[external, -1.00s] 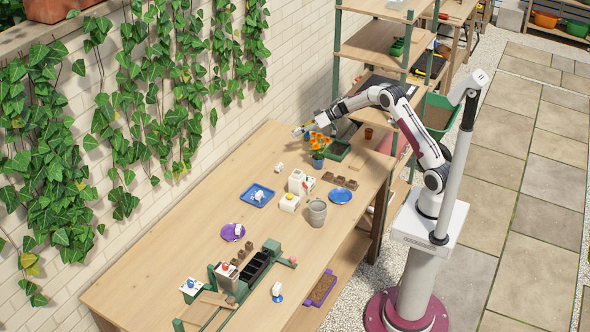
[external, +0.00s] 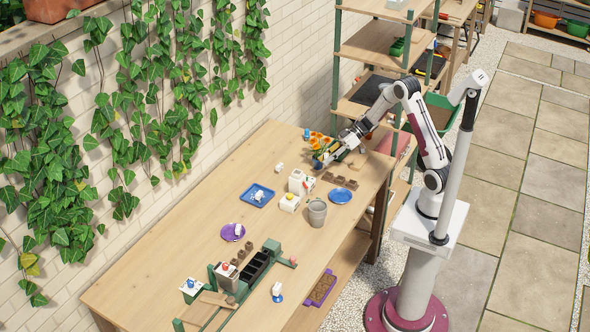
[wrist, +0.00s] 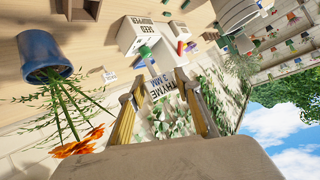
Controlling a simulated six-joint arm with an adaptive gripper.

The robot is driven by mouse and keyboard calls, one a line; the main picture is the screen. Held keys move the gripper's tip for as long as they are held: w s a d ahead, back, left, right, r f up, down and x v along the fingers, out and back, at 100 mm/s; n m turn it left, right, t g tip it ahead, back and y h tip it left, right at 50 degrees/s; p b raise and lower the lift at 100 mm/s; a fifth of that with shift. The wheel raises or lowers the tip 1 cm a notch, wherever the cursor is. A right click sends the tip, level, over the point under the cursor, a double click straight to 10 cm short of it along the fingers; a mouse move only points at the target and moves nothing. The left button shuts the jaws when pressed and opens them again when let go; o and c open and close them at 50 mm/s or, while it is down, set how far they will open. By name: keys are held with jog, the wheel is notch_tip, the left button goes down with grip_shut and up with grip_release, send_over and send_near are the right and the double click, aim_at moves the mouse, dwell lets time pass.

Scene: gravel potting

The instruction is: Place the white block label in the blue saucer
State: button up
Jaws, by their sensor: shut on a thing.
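My gripper (external: 320,163) is above the table's back right part, beside the orange flowers. In the wrist view its yellow-sided fingers (wrist: 165,100) are shut on a white block label (wrist: 166,90) printed with THYME and 3 MM. The held label is hard to make out in the external view. The blue saucer (external: 340,196) lies near the table's right edge, nearer the camera than my gripper, and looks empty. I cannot identify the saucer in the wrist view.
The flowers (external: 317,139) stand close to my gripper; their blue pot (wrist: 42,55) shows in the wrist view. A blue tray (external: 250,202) and a purple saucer (external: 226,234) lie left.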

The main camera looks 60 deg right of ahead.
jog(key=s+a+n+g, duration=0.1)
jog(key=s+a, duration=0.2)
jog(key=s, duration=0.2)
jog(key=s+a+n+g+y, duration=0.1)
jog(key=s+a+n+g, duration=0.1)
jog(key=s, duration=0.4)
jog(key=shift+a+f, duration=0.25)
jog(key=shift+a, duration=0.2)
jog(key=shift+f, duration=0.15)
send_over(341, 198)
jog(key=shift+w+f, duration=0.1)
jog(key=shift+f, duration=2.65)
jog(key=shift+f, duration=0.1)
jog(key=shift+f, duration=2)
jog(key=shift+f, duration=0.1)
jog(key=o, duration=0.9)
jog(key=shift+c, duration=0.2)
